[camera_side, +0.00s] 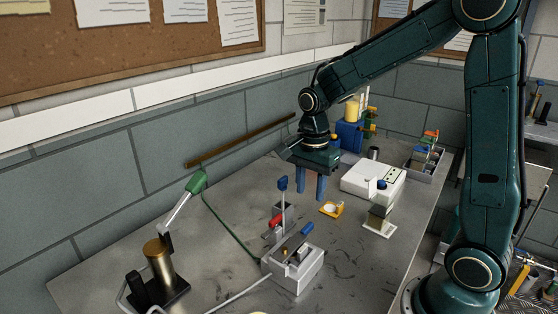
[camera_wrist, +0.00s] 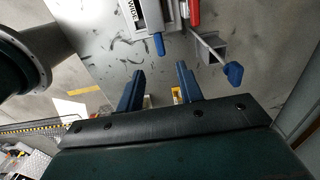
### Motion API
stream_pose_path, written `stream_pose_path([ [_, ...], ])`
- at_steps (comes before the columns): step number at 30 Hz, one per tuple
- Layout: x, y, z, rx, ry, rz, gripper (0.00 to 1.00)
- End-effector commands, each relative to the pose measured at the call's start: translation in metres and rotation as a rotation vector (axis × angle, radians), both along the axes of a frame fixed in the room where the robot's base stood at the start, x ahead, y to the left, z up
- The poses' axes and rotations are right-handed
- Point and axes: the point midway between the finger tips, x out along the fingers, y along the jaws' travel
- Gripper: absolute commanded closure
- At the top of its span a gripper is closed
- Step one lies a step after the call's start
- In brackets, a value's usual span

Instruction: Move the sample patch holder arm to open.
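I cannot tell for sure which part is the sample patch holder arm. A small yellow holder with a pale round disc (camera_side: 331,209) lies on the bench, right of my gripper (camera_side: 313,196). An upright rod with a blue knob (camera_side: 283,184) rises from a small grey block left of my gripper; the blue knob also shows in the wrist view (camera_wrist: 233,73). My blue fingers are apart, empty and pointing down above the bench. The gripper shows in the wrist view (camera_wrist: 159,68) with bare bench between its fingertips. Yellow and white bits show partly hidden behind the fingers.
A grey box with a blue lever (camera_side: 296,268) stands in front, beside a red handle (camera_side: 276,221). A white box (camera_side: 372,183) and a small stand (camera_side: 380,219) are to the right. A brass cylinder (camera_side: 159,260) and green-headed tool (camera_side: 196,182) are at left.

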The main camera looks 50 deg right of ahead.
Motion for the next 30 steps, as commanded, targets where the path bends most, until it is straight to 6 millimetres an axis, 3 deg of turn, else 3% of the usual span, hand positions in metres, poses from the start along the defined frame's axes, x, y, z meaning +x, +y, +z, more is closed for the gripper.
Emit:
stream_pose_path([
  [18,-0.001,0.000,-0.089,0.001,0.004,0.001,0.64],
  [30,0.000,0.000,-0.104,0.000,0.000,0.001,0.64],
])
